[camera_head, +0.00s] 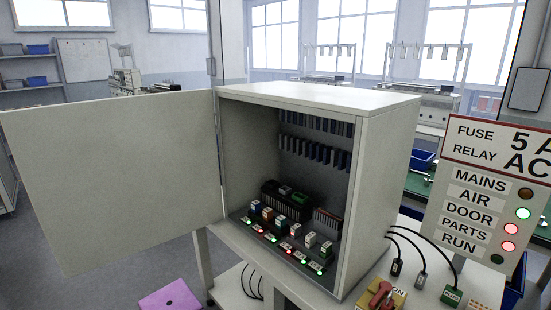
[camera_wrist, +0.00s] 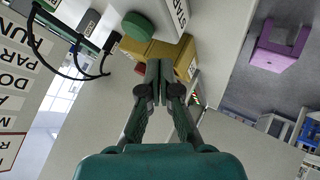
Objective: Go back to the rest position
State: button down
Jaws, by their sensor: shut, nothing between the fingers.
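My gripper (camera_wrist: 158,72) shows only in the wrist view. Its two dark fingers are together, with nothing between them. Past the fingertips are a yellow box (camera_wrist: 160,50), a green round button (camera_wrist: 138,26) and a white START label (camera_wrist: 174,14); I cannot tell whether the fingers touch any of them. In the head view no part of my arm shows. There the grey cabinet (camera_head: 387,150) stands on a table with its door (camera_head: 120,180) swung wide open to the left. Inside are a black block, several small coloured modules and a row of red and green lights.
A red switch (camera_head: 381,294) on a yellow box and black cables are on the table. A purple stool (camera_head: 171,299) stands on the floor; it also shows in the wrist view (camera_wrist: 274,52).

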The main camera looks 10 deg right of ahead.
jog(key=s+a+f+m+t, duration=0.1)
jog(key=s+a+f+m, duration=0.1)
jog(key=s+a+f, duration=0.45)
jog(key=s+a+f+m+t, duration=0.1)
jog(key=s+a+f+m, duration=0.15)
jog(key=s+a, duration=0.6)
jog(key=s+a+r+t+y, duration=0.1)
jog(key=s+r, duration=0.3)
jog(key=s, duration=0.7)
jog(key=s+a+r+m+t, duration=0.1)
jog(key=s+a+r+t, duration=0.1)
jog(key=s, duration=0.9)
jog(key=shift+s+a+r+y, duration=0.2)
jog(key=shift+a+r+y, duration=0.2)
jog(key=shift+a+r, duration=0.4)
